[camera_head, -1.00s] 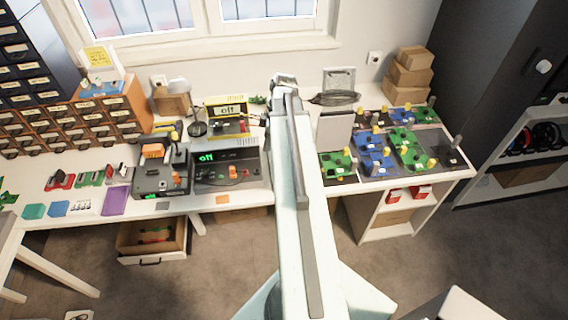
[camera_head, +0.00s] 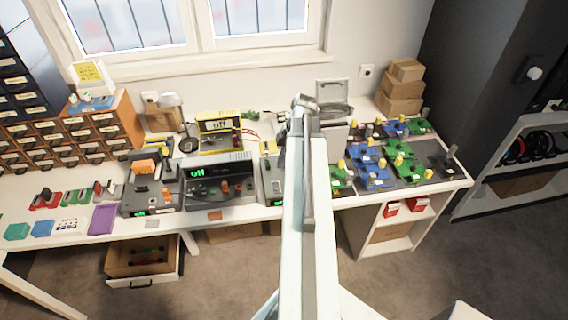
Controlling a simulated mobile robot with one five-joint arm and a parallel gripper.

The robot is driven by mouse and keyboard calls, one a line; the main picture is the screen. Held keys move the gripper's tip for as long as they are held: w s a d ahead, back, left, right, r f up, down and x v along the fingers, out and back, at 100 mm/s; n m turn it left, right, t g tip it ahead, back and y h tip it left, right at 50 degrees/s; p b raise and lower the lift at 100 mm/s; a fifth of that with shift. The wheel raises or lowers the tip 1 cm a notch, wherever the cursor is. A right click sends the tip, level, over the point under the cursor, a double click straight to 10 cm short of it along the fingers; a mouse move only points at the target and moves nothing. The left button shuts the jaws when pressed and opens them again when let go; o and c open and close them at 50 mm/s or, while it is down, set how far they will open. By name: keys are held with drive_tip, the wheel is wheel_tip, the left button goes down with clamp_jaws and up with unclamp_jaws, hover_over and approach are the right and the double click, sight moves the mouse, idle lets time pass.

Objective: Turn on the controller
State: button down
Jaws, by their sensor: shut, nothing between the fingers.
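Several dark grey and yellow devices stand on the white bench, and I cannot tell for sure which is the controller. A wide dark grey unit (camera_head: 232,168) has a green display reading "off" and an orange-red knob on its front. A yellow-framed unit (camera_head: 222,127) behind it also reads "off". A dark unit with levers and an orange block (camera_head: 150,196) stands to the left. Another grey unit (camera_head: 272,190) is partly hidden by my arm.
Green and blue boards (camera_head: 372,172) with yellow knobs fill the bench's right part. Cardboard boxes (camera_head: 400,90) are stacked behind them. Drawer cabinets (camera_head: 65,140) stand at left. A desk lamp (camera_head: 186,125) stands near the yellow unit. An open drawer (camera_head: 143,262) sticks out below.

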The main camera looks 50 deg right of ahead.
sight(275, 182)
drive_tip(key=b+x, duration=0.2)
drive_tip(key=x, duration=0.1)
drive_tip(key=b+x, duration=0.3)
drive_tip(key=d+b+x, duration=0.1)
drive_tip(key=b+x, duration=0.1)
drive_tip(key=x, duration=0.1)
drive_tip(key=shift+s+f+b, duration=0.2)
drive_tip(key=shift+f+b, duration=0.1)
drive_tip(key=shift+f, duration=0.1)
drive_tip(key=shift+w+f+b, duration=0.1)
drive_tip(key=shift+f+b, duration=0.25)
drive_tip(key=shift+b, duration=0.1)
drive_tip(key=shift+r, duration=0.2)
